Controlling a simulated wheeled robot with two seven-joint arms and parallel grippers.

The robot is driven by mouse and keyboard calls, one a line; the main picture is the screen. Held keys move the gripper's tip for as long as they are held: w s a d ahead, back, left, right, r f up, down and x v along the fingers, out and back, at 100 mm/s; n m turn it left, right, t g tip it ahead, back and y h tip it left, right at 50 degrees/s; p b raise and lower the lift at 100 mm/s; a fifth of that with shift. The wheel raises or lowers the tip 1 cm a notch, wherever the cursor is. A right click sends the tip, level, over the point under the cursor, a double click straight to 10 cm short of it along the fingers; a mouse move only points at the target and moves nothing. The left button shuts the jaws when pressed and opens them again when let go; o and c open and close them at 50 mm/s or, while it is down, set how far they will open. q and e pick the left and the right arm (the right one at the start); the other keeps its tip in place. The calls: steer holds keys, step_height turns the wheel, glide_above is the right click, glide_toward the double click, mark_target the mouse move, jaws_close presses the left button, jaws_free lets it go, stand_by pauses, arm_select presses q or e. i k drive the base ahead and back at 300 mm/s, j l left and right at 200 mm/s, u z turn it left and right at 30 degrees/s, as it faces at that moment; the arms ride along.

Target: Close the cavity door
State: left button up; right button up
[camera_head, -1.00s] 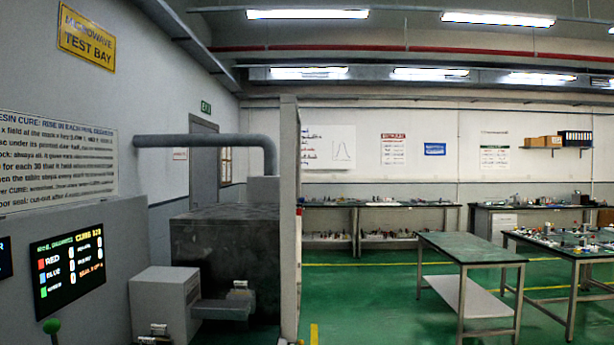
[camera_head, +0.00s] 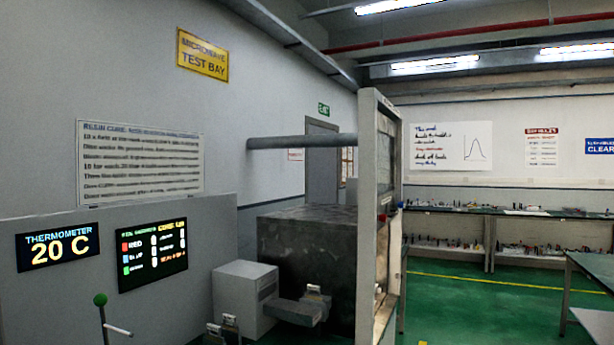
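A dark metal box (camera_head: 306,262), which may be the cavity, stands behind a small grey cabinet (camera_head: 244,302). A flat grey duct piece (camera_head: 296,311) joins the area between the cabinet and the box. I cannot make out a cavity door or tell how far it stands open. A tall pale framed panel (camera_head: 368,200) stands edge-on at the right of the box and hides what is behind it.
A green-knobbed lever (camera_head: 101,300) stands at front left. A grey wall panel carries a thermometer display (camera_head: 58,246) reading 20 C and a status screen (camera_head: 153,254). Clear green floor (camera_head: 470,305) lies right of the tall panel. A workbench (camera_head: 585,270) stands at far right.

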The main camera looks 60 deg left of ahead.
mark_target(386, 201)
steer(key=i+j+u, duration=0.2)
steer(key=u, duration=0.2)
steer(key=i+j+u, duration=0.1)
steer(key=i+u, duration=0.15)
steer(key=u, duration=0.2)
steer(key=i+u, duration=0.25)
steer(key=u, duration=0.15)
steer(key=i+u, duration=0.25)
steer(key=u, duration=0.15)
steer(key=i+l+u, duration=0.15)
steer(key=i, duration=0.2)
